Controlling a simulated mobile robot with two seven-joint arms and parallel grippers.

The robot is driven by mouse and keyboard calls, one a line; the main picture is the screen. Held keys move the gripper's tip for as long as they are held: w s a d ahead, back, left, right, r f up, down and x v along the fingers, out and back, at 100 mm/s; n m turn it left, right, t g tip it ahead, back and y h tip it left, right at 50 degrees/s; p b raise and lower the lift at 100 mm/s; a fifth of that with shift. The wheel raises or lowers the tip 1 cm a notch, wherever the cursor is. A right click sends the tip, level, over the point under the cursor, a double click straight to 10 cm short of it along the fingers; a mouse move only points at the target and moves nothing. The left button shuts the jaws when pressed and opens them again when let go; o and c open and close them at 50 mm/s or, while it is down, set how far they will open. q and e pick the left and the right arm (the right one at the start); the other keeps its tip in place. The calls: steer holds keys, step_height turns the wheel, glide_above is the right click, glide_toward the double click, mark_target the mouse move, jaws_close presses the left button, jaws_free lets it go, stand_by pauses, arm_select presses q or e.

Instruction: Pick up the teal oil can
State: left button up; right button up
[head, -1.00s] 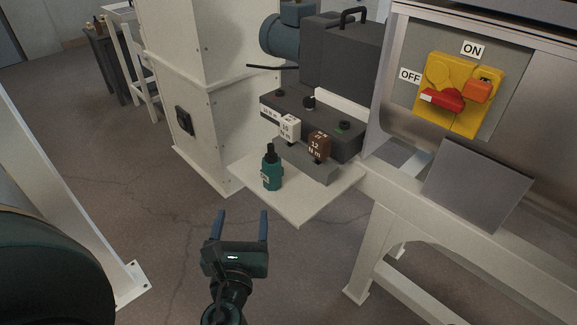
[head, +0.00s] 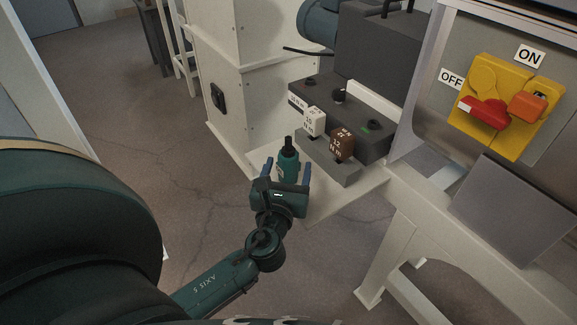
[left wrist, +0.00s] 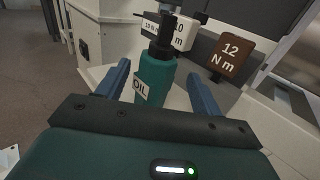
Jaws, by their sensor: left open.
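The teal oil can (head: 289,163) stands upright on a small white shelf (head: 325,205), with a black cap and nozzle on top. In the left wrist view the can (left wrist: 155,82) shows an "OIL" label and sits between the two blue fingers. My left gripper (head: 287,172) is open, with one finger on each side of the can. Small gaps seem to show beside the can, and I cannot tell whether either finger touches it. My gripper hides the can's lower part in the head view. My right gripper is not in view.
Close behind the can is a dark block with a white tag (head: 314,121) and a brown "12 N m" tag (head: 342,144). A white cabinet (head: 218,60) stands behind left. A yellow panel with red and orange switches (head: 511,105) is at right.

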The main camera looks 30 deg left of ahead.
mark_target(290, 154)
arm_select(q)
steer(key=x, duration=0.5)
steer(key=shift+a+f+b, duration=0.15)
steer(key=shift+a+b, duration=0.1)
steer(key=shift+b, duration=0.1)
steer(key=c, duration=1.3)
